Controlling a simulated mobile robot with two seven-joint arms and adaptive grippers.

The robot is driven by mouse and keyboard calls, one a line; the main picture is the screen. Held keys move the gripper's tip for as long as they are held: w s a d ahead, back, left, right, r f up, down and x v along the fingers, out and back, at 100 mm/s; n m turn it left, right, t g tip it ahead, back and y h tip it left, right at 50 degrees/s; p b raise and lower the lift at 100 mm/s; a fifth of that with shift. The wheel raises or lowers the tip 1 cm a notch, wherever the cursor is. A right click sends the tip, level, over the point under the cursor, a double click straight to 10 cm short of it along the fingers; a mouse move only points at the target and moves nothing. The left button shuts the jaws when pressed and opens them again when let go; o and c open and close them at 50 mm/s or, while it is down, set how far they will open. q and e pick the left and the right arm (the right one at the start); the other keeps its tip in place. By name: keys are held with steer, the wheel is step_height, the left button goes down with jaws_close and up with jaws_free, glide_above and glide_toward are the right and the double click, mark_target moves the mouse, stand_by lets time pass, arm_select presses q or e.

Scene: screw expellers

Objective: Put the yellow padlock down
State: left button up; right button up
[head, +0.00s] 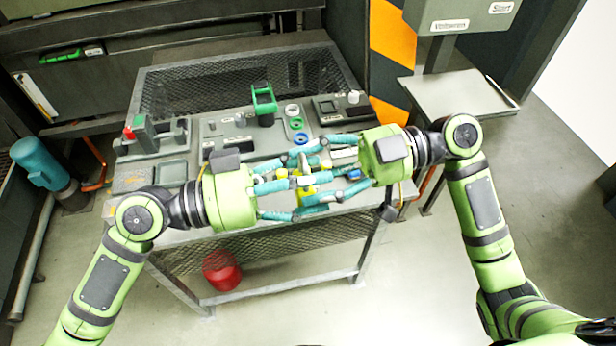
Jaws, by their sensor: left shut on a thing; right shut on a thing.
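The yellow padlock (306,190) shows in the head view between my two grippers, over the front part of the grey workbench (340,205). I cannot tell whether the padlock touches the bench top.
Behind the grippers stand a green bracket (264,104), a blue ring (300,138) and a grey block with red and green parts (145,135). A mesh guard (235,78) closes the bench's back. A red round object (221,271) sits below. A side shelf (460,97) is largely clear.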

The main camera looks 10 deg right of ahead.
arm_select(q)
steer(key=shift+w+r, duration=0.15)
arm_select(e)
steer(key=o, duration=1.2)
steer(key=shift+s+a, duration=0.1)
steer(key=shift+s, duration=0.1)
arm_select(q)
steer(key=c, duration=0.3)
arm_select(e)
steer(key=shift+o, duration=0.4)
steer(key=shift+w, duration=0.1)
